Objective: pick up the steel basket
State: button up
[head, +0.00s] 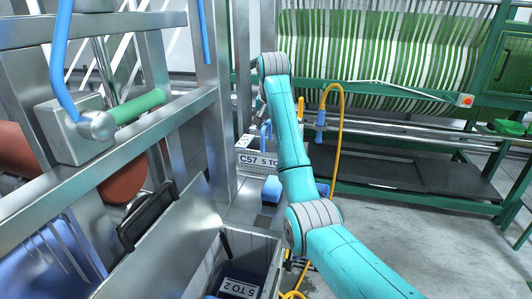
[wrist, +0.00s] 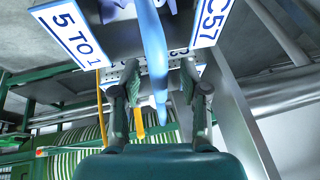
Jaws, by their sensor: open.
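The steel basket (head: 258,170) stands beyond the metal frame in the head view, partly behind my arm. It is grey with perforated holes and white labels reading "C57" and "5 TO". In the wrist view the basket (wrist: 120,70) is close, with labels "5 TO 1" and "C57" on its sides. Its blue handle (wrist: 153,45) runs down the middle of that view. My gripper (wrist: 159,78) is open, with one finger on each side of the blue handle. I cannot tell whether either finger touches it. In the head view my gripper is mostly hidden.
A steel bin (head: 262,245) at the bottom holds a dark item labelled "5 TO 2". A metal frame (head: 110,140) with a green-gripped handle (head: 138,107) rises at left. A green machine with striped webbing (head: 400,60) stands behind. Yellow hose (head: 340,125) hangs beside my arm. Floor at right is clear.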

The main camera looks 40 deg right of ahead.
grip_shut()
jog(key=shift+r, duration=0.1)
notch_tip(320, 180, up, 10)
jog(key=shift+f, duration=0.1)
dwell(0.6)
jog(key=shift+s, duration=0.15)
